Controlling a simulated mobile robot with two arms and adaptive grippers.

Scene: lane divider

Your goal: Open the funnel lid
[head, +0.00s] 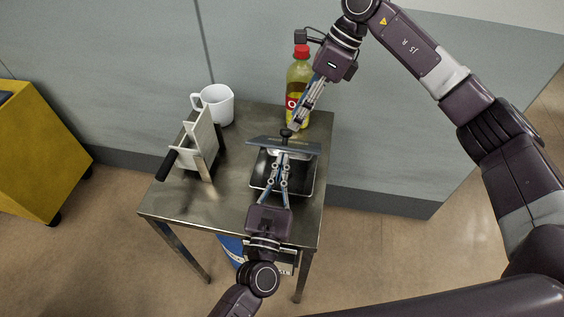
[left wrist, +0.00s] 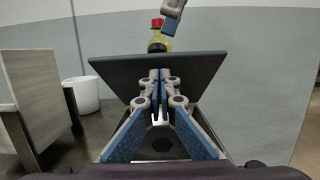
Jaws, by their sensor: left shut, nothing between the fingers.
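The funnel lid (head: 260,142), a dark blue-grey plate with a black knob (head: 286,133), is tilted up above the black square funnel (head: 303,183). In the left wrist view the lid (left wrist: 110,67) spans the picture ahead, raised from the funnel (left wrist: 205,125), whose inside shows below it. My left gripper (head: 283,155) is shut and empty, its fingertips (left wrist: 160,76) against or just in front of the lid's near face. My right gripper (head: 293,126) is at the knob from behind; its fingertips are too small to read. One fingertip shows in the left wrist view above the lid.
The metal table (head: 232,195) also holds a white mug (head: 217,105), a pale upright divider with a black handle (head: 197,145), and a red-capped bottle (head: 299,72) behind the lid. A yellow cabinet (head: 38,150) stands left. The table's front left is clear.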

